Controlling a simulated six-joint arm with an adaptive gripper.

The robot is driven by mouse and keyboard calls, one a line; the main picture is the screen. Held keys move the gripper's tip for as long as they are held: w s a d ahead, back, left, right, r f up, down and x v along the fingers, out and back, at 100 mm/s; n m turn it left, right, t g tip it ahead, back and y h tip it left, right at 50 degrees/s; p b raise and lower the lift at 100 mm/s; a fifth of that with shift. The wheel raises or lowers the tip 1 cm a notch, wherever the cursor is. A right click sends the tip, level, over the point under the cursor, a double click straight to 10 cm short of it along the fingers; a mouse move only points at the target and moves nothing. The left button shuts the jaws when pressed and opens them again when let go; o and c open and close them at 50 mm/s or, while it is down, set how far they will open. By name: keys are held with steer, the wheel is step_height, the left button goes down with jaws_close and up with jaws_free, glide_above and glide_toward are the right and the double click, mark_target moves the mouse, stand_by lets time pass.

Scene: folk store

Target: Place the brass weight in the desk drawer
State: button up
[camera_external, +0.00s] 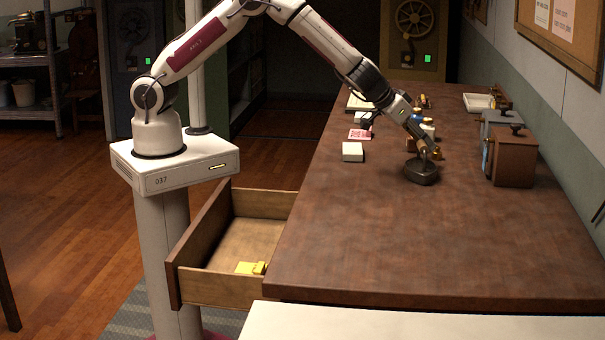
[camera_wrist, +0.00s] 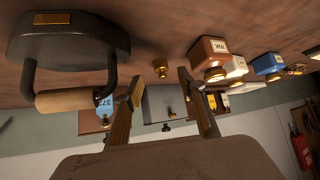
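A small brass piece with a knob (camera_wrist: 160,68), which looks like the brass weight, stands on the desk just beyond my fingertips in the wrist view. I cannot pick it out surely in the external view. My gripper (camera_external: 427,150) is low over the desk; in the wrist view its two fingers (camera_wrist: 160,95) are apart with nothing held between them. The desk drawer (camera_external: 222,290) is pulled open at the desk's left side. A yellow object (camera_external: 250,268) lies inside it near the front; I cannot tell what it is.
A dark, heavy block with a wooden-grip handle (camera_external: 421,172) sits close to my gripper; it fills the upper left of the wrist view (camera_wrist: 68,40). Ink bottles (camera_wrist: 210,55) stand nearby. Boxes (camera_external: 514,158) line the right side. A white block (camera_external: 352,152) is left. The near desktop is clear.

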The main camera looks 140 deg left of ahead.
mark_target(436, 151)
steer(key=shift+a+f, duration=0.25)
steer(key=shift+w+a+f, duration=0.1)
steer(key=shift+x, duration=2.5)
steer(key=shift+a, duration=0.1)
steer(key=shift+r, duration=0.25)
jaws_close()
